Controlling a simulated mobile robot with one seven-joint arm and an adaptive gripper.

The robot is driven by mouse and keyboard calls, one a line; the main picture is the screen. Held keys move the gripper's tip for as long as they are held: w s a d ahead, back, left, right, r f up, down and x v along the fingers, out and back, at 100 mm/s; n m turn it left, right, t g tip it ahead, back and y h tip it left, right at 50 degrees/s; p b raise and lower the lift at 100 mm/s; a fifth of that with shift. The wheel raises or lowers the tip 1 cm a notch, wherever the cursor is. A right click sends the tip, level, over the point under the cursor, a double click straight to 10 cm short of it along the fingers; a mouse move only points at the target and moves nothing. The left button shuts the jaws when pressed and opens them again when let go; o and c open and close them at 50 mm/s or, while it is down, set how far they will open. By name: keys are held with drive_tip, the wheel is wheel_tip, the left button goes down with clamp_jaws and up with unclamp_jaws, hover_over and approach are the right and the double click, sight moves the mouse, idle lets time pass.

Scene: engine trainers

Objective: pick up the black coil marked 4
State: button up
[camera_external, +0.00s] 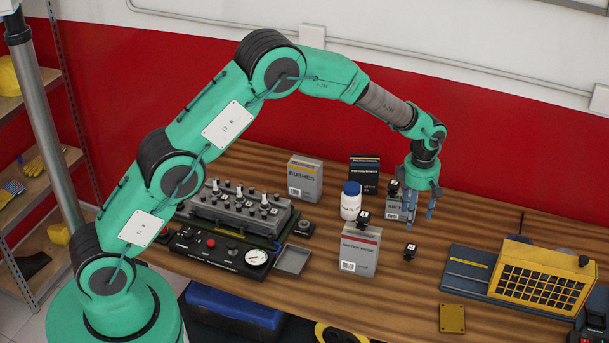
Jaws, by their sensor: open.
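Several small black coils show, and their numbers are too small to read, so I cannot tell which is marked 4. One coil (410,252) stands on the bare table. Another coil (363,219) sits on top of the white, grey and red box (360,254). A third dark coil (393,187) appears on the small grey box (394,210), just left of my gripper. My gripper (417,213) points down with its blue fingers apart and nothing seen between them. It is in front of or beside the small grey box, above and slightly right of the table coil.
A white bottle with blue cap (351,201), a bushes box (305,178) and a dark box (365,173) stand nearby. The engine block (238,211) and gauge panel (215,248) are left. A yellow caged unit (540,274) is right. Table around the front coil is clear.

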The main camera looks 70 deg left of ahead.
drive_tip(key=shift+w+f+n, duration=0.3)
drive_tip(key=shift+f, duration=0.55)
hover_over(411, 248)
drive_tip(key=shift+s+a+f, duration=0.1)
drive_tip(key=shift+f, duration=2.05)
drive_tip(key=shift+s+f, duration=0.1)
drive_tip(key=shift+f, duration=2.05)
drive_tip(key=shift+f, duration=0.1)
drive_tip(key=shift+w+f, duration=0.2)
drive_tip(key=shift+f, duration=2.3)
